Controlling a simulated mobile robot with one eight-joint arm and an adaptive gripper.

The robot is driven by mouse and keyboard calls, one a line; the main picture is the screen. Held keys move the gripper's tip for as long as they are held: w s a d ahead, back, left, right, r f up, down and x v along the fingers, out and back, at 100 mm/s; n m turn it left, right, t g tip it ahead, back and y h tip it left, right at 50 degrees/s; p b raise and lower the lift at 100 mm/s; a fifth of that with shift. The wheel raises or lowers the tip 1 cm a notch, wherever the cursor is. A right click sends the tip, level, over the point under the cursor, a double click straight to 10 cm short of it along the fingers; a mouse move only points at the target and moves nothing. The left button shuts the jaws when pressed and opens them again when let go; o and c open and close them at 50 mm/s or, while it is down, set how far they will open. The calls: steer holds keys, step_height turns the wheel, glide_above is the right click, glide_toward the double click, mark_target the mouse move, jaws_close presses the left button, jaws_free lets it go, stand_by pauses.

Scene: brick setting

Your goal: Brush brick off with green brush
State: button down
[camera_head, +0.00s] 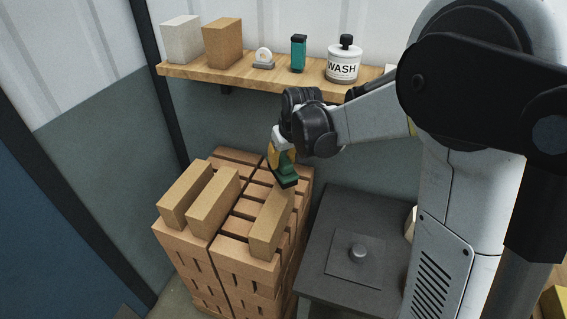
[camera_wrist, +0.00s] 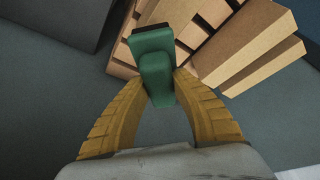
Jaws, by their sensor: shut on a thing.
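The green brush (camera_head: 285,170) is in my gripper (camera_head: 279,157), seen above the far right part of the brick stack. In the wrist view my gripper's two yellow fingers (camera_wrist: 160,85) are closed on the brush handle, and the green brush (camera_wrist: 155,62) points away from the palm with its dark end over the stack. A single tan brick (camera_head: 270,226) lies on the stack's right side, just below and in front of the brush. Whether the brush touches it cannot be told. Two more tan bricks (camera_head: 198,195) lie on the left side.
The brick stack (camera_head: 240,251) stands left of a dark grey table (camera_head: 325,283) with a small knob on a plate (camera_head: 357,254). A wooden shelf (camera_head: 275,80) above holds two blocks, a small white item, a teal bottle (camera_head: 298,54) and a WASH jar (camera_head: 343,62).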

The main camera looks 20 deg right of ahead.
steer(key=shift+r+p, duration=0.65)
steer(key=shift+r, duration=0.55)
